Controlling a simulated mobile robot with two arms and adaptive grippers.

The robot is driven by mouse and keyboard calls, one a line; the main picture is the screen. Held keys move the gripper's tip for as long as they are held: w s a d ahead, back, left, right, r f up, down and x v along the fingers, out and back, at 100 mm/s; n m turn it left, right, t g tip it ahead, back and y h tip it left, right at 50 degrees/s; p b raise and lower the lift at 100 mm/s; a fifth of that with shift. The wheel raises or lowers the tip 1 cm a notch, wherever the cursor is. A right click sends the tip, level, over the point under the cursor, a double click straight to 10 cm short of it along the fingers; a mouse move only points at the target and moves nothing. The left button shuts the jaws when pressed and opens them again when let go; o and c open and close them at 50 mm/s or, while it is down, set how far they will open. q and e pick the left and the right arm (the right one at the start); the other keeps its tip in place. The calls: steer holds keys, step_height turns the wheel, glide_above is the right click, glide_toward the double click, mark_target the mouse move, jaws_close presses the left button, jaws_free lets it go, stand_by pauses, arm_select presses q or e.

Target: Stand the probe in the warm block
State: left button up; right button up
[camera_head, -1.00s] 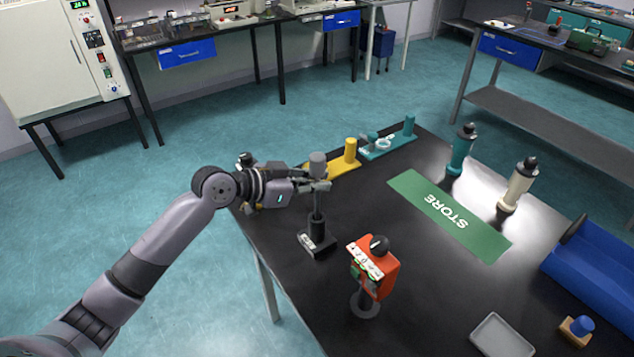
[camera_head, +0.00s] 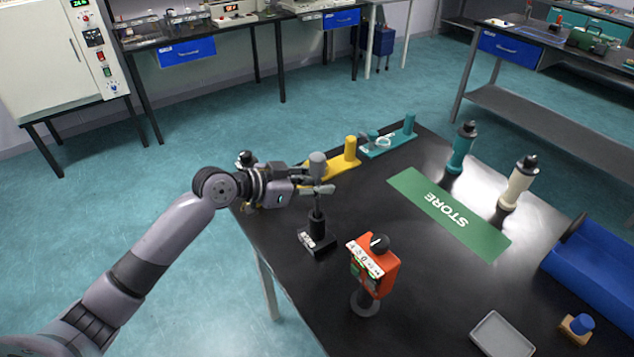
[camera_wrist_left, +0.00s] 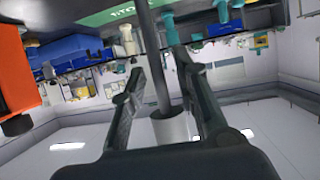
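A probe with a grey cylindrical head (camera_head: 317,158) and a thin dark rod stands about upright in a small black block (camera_head: 317,243) with a white label. I cannot read the label, so I cannot tell if this is the warm block. My left gripper (camera_head: 322,189) is at the rod just below the head, with its fingers spread around it. In the left wrist view, the rod (camera_wrist_left: 156,70) passes between the parted fingers (camera_wrist_left: 157,60), with gaps on both sides. The rod's lower end is hidden in the block. My right gripper is not in view.
An orange device with a black knob (camera_head: 375,268) stands close to the black block. Yellow (camera_head: 345,160) and teal (camera_head: 390,143) stands are behind. A green STORE mat (camera_head: 435,205), two bottle-like tools, a blue bin (camera_head: 595,265) and a grey tray (camera_head: 500,335) lie to the right.

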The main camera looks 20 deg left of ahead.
arm_select(q)
steer(key=shift+r, duration=0.3)
steer(key=b+v, duration=0.2)
steer(key=v, duration=1)
steer(key=shift+b, duration=0.3)
